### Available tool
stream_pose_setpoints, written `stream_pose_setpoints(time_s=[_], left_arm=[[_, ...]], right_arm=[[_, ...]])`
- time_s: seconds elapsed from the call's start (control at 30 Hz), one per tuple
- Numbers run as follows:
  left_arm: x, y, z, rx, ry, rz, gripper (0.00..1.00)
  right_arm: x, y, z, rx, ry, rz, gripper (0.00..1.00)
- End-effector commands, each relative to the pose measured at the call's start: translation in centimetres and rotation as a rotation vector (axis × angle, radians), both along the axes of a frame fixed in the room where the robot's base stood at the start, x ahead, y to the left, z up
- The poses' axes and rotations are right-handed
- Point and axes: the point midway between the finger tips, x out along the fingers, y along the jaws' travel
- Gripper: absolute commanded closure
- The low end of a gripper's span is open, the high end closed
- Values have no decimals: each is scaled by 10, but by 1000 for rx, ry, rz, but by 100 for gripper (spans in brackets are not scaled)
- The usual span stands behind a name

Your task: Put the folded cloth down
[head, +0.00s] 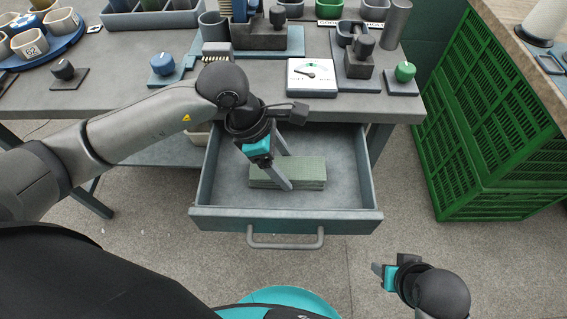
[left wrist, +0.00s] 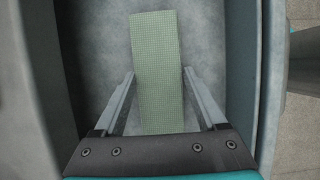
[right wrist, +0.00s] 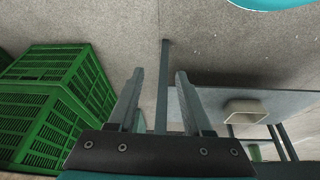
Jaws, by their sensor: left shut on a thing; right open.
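The folded cloth (head: 312,173) is a flat, grey-green strip with a fine grid weave. It lies level inside the open drawer (head: 284,212) under the workbench. My left gripper (head: 287,168) reaches down into the drawer and is shut on the cloth, with one finger at each long edge. The left wrist view shows the cloth (left wrist: 157,75) between the two fingers. I cannot tell whether its underside touches the drawer floor. My right gripper (head: 381,275) is open and empty, low in front of the drawer's right side.
The grey workbench (head: 130,97) above the drawer carries a dial gauge (head: 311,76), a green knob (head: 404,73), a blue knob (head: 163,64) and several bins and cups. Green crates (head: 500,120) stand at the right. The drawer floor beside the cloth is bare.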

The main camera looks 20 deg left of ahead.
Motion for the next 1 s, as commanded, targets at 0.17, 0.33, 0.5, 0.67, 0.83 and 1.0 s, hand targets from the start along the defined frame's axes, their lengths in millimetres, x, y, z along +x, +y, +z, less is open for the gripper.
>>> stream_pose_setpoints(time_s=[0.17, 0.33, 0.5, 0.67, 0.83, 1.0], left_arm=[[0, 0, 0, 0, 0, 0, 81], [0, 0, -1, 0, 0, 0, 19], [0, 0, -1, 0, 0, 1, 0], [0, 0, -1, 0, 0, 1, 0], [0, 0, 0, 0, 0, 1, 0], [-1, 5, 14, 1, -1, 2, 0]], right_arm=[[0, 0, 0, 0, 0, 0, 50], [1, 0, 5, 2, -9, 0, 50], [1, 0, 5, 1, -9, -1, 50], [1, 0, 5, 1, -9, -1, 50], [1, 0, 5, 2, -9, -1, 50], [-3, 0, -11, -3, 21, 2, 50]])
